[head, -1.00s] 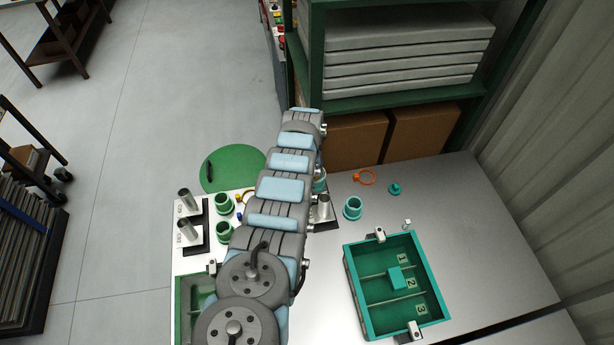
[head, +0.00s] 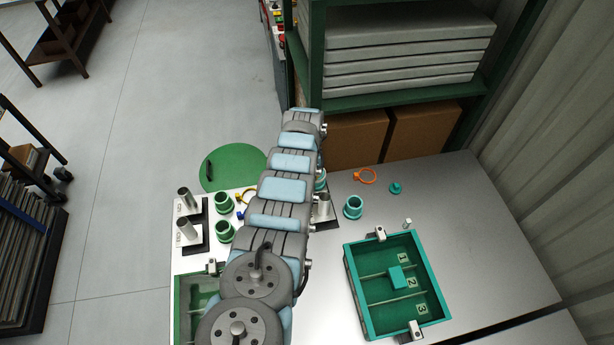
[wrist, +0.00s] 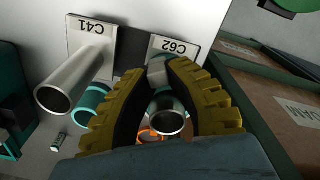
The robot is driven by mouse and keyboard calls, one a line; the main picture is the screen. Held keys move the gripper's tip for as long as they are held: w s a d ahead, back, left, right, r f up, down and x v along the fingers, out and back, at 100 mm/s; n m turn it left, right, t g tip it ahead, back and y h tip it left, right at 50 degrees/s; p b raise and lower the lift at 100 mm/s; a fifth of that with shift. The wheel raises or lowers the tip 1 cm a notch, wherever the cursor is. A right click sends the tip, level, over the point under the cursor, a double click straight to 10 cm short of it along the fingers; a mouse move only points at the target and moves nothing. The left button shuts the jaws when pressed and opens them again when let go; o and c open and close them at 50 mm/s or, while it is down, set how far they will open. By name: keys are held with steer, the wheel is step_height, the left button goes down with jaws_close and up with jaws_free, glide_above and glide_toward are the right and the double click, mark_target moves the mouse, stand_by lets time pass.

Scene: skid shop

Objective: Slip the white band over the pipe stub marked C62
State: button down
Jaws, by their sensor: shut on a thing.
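The pipe stub marked C62 (wrist: 168,118) shows in the wrist view as an open silver tube end between my gripper's ridged fingers. Its C62 label (wrist: 174,46) lies beyond the fingertips. My gripper (wrist: 160,66) is shut on a small pale piece (wrist: 158,72), which looks like part of the white band. Most of the band is hidden, and I cannot tell whether it is around the stub or beside it. In the head view my arm covers the gripper and this stub.
The C41 stub (wrist: 75,82) stands to the left in the wrist view, beside a teal ring (wrist: 93,106). An orange ring (head: 365,175), a teal collar (head: 353,207) and a green compartment tray (head: 356,305) are on the bench.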

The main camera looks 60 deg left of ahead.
steer(key=shift+f+b, duration=1.8)
steer(key=shift+b, duration=0.1)
stand_by(1.2)
steer(key=c, duration=0.6)
jaws_free()
steer(key=shift+r, duration=0.1)
steer(key=shift+o, duration=0.2)
steer(key=shift+r+p, duration=4.9)
steer(key=shift+r, duration=0.6)
